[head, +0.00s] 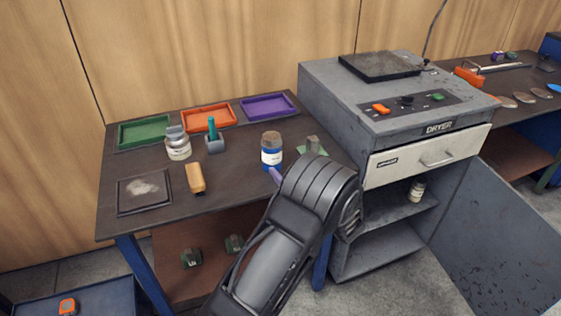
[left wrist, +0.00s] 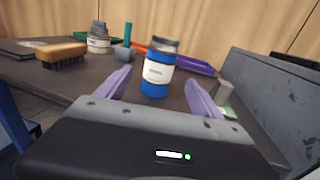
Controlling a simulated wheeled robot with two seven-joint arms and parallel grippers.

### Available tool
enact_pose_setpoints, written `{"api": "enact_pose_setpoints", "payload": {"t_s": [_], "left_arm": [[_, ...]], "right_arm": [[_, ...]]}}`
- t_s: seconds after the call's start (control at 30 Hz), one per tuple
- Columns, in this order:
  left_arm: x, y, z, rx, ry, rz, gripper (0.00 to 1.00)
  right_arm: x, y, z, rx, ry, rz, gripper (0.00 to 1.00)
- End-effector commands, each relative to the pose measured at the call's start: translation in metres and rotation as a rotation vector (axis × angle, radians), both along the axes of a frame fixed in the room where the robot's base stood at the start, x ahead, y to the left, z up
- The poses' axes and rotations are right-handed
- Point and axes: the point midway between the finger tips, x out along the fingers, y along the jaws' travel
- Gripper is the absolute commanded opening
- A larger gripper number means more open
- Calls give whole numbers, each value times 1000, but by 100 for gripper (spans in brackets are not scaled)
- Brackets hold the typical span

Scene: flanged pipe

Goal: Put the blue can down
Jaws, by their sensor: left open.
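The blue can (head: 271,151) with a white label and a grey-brown lid stands upright on the dark table, left of the dryer. It also shows in the left wrist view (left wrist: 158,70), between and beyond the two purple fingers. My left gripper (left wrist: 158,92) is open, with a finger on either side of the view and nothing held. In the head view my left gripper (head: 275,176) is just in front of the can, and my arm hides most of it. My right gripper is not in view.
Behind the can are green, orange and purple trays (head: 266,107). A white jar (head: 177,144), a teal-handled tool (head: 213,137), a wooden brush (head: 195,178) and a dark plate (head: 144,193) lie to its left. A small grey block (head: 312,145) and the grey dryer (head: 400,100) stand to the right.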

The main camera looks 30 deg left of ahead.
Motion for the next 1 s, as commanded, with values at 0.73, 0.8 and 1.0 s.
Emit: {"api": "enact_pose_setpoints", "payload": {"t_s": [0.73,0.8,1.0], "left_arm": [[-7,-16,0,0,0,1,77],[-7,-16,0,0,0,1,77],[-7,-16,0,0,0,1,77]], "right_arm": [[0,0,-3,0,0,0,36],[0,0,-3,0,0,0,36],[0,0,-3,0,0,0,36]]}}
